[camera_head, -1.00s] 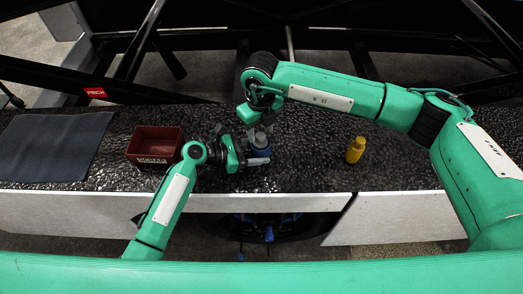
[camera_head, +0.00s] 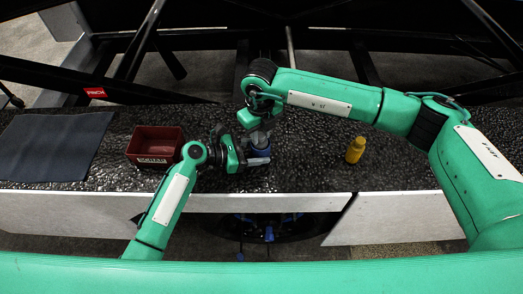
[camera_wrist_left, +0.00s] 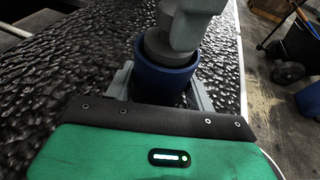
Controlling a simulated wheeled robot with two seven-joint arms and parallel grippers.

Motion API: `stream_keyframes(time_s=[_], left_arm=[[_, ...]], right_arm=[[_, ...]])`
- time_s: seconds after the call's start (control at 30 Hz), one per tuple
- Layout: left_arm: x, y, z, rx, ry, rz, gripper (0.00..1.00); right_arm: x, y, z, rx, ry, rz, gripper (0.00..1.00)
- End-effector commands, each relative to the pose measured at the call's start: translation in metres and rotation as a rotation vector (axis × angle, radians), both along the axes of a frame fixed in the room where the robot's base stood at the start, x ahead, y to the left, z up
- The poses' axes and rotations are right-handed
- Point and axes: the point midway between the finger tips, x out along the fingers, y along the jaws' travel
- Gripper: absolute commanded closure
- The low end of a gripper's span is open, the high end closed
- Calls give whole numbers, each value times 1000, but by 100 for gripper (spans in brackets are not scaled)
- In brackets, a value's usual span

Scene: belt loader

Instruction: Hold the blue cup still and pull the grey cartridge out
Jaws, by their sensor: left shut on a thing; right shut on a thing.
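The blue cup (camera_head: 260,155) stands upright on the black belt, and it also shows in the left wrist view (camera_wrist_left: 163,82). My left gripper (camera_head: 250,157) is shut on the cup from the left, with a finger on each side of it in the left wrist view (camera_wrist_left: 160,84). The grey cartridge (camera_wrist_left: 160,45) sits at the cup's mouth, its lower part hidden inside the cup. My right gripper (camera_head: 259,133) is above the cup and shut on the cartridge from overhead. In the head view the cartridge is mostly hidden by the grippers.
A dark red box (camera_head: 172,136) stands left of the cup, close to my left arm. A yellow bottle (camera_head: 355,150) stands to the right. A dark mat (camera_head: 55,146) lies at the far left. The belt between cup and bottle is clear.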

Motion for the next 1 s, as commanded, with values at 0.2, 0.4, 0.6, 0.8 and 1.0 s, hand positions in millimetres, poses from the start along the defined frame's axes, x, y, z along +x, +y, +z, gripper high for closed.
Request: stream_keyframes(time_s=[0.2,0.4,0.6,0.8,1.0], left_arm=[[0,0,0,1,0,0,58],[0,0,0,1,0,0,58],[0,0,-1,1,0,0,58],[0,0,-1,1,0,0,58],[0,0,-1,2,1,0,58]], right_arm=[[1,0,4,1,-2,-1,100],[0,0,8,1,-1,0,100],[0,0,12,1,-1,0,100],[0,0,12,1,-1,0,100],[0,0,12,1,-1,0,100]])
